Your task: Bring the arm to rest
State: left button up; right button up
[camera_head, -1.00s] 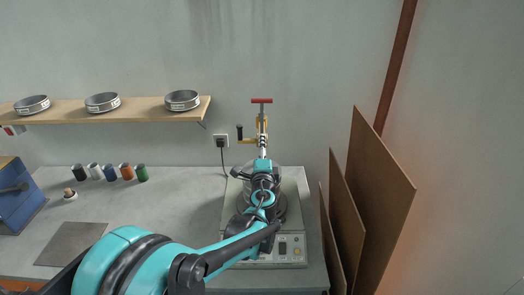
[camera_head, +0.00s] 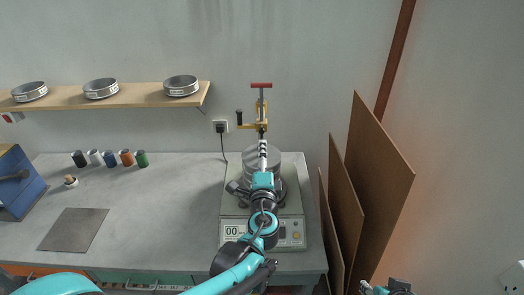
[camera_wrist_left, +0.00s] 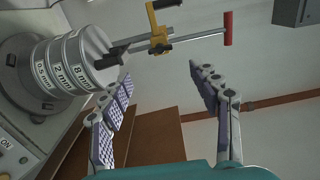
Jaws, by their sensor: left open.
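My left arm comes in from the lower left and reaches over the sieve shaker (camera_head: 291,235). My left gripper (camera_head: 262,148) is in front of the sieve stack (camera_head: 275,160) in the head view. In the left wrist view the gripper (camera_wrist_left: 160,82) has its two fingers wide apart with nothing between them. The steel sieve stack (camera_wrist_left: 68,62), with rings marked in mm, stands on the shaker beside the fingers, apart from them. A teal and dark part of what seems my right arm shows at the head view's bottom edge; its fingers cannot be made out.
A yellow clamp with a red handle (camera_head: 262,86) rises behind the stack. Brown boards (camera_head: 378,185) lean at the right. A shelf (camera_head: 130,95) holds three sieves. Small jars (camera_head: 111,160), a grey mat (camera_head: 74,230) and a blue box (camera_head: 18,190) are left; the middle bench is bare.

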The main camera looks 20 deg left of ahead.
dwell(0.4)
pick_arm(q)
jog(key=s+a+f+n+g+b, duration=0.3)
jog(key=s+a+f+n+g, duration=0.35)
jog(key=s+f+n, duration=0.3)
jog(key=s+d+f+n+g+h+b, duration=0.1)
jog(key=s+d+f+n+g+h, duration=0.1)
jog(key=s+f, duration=0.3)
jog(key=s+d+f+n+g+h+b, duration=0.2)
jog(key=s+f, duration=0.3)
jog(key=s, duration=0.4)
jog(key=shift+s+d+f+n+h, duration=0.3)
jog(key=shift+d+n+h, duration=0.2)
jog(key=shift+d+n, duration=0.35)
